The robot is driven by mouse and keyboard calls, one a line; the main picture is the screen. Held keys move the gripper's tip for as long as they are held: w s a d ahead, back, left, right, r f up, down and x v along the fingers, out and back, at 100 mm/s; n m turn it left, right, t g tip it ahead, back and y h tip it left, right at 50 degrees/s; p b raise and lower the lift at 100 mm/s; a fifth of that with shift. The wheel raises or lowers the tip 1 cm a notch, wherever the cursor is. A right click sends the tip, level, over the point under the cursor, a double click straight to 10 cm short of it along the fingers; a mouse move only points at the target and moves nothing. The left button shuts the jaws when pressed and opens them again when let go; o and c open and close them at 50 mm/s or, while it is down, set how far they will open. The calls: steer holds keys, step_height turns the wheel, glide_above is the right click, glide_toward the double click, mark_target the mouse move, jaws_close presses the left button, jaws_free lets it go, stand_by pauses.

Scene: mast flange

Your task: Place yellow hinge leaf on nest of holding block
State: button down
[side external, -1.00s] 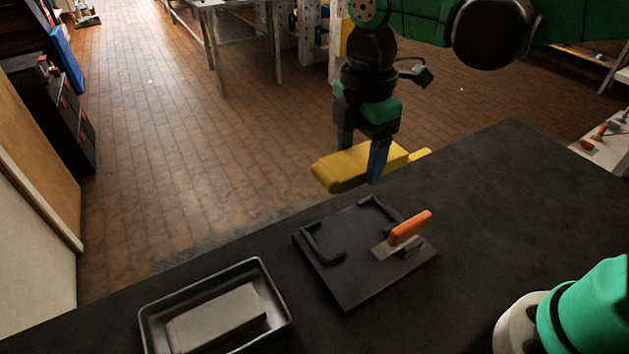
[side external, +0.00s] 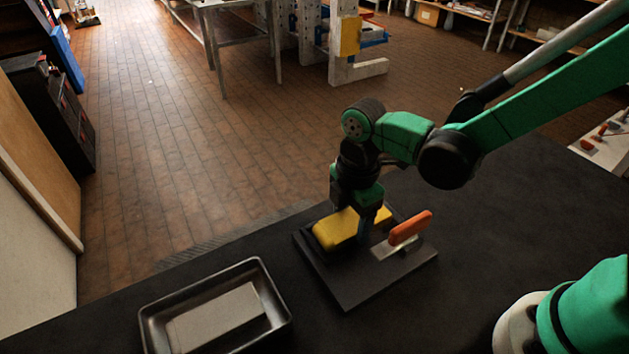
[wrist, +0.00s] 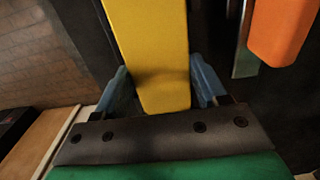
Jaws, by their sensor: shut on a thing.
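The yellow hinge leaf (side external: 338,230) is low over the holding block (side external: 352,287), at its back left where the raised nest edges are. It looks level and in or just above the nest; I cannot tell whether it touches the bottom. My gripper (side external: 364,226) points down and is shut on the leaf. In the wrist view the leaf (wrist: 152,55) runs between the two blue fingers of my gripper (wrist: 163,92). The nest edges are mostly hidden by the leaf and gripper.
An orange-handled clamp (side external: 410,228) stands on the block just right of the leaf, close to my gripper; its handle also shows in the wrist view (wrist: 282,30). The dark table (side external: 480,235) is clear to the right.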

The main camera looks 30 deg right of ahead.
mark_target(351, 220)
steer(key=shift+f, duration=0.15)
steer(key=shift+c, duration=0.2)
jaws_free()
step_height(351, 220, up, 12)
steer(key=s+d+m+t, duration=0.3)
steer(key=d+m+t, duration=0.4)
steer(key=m, duration=1.1)
steer(key=d, duration=0.3)
steer(key=shift+s+d+f, duration=0.15)
steer(key=shift+f, duration=0.05)
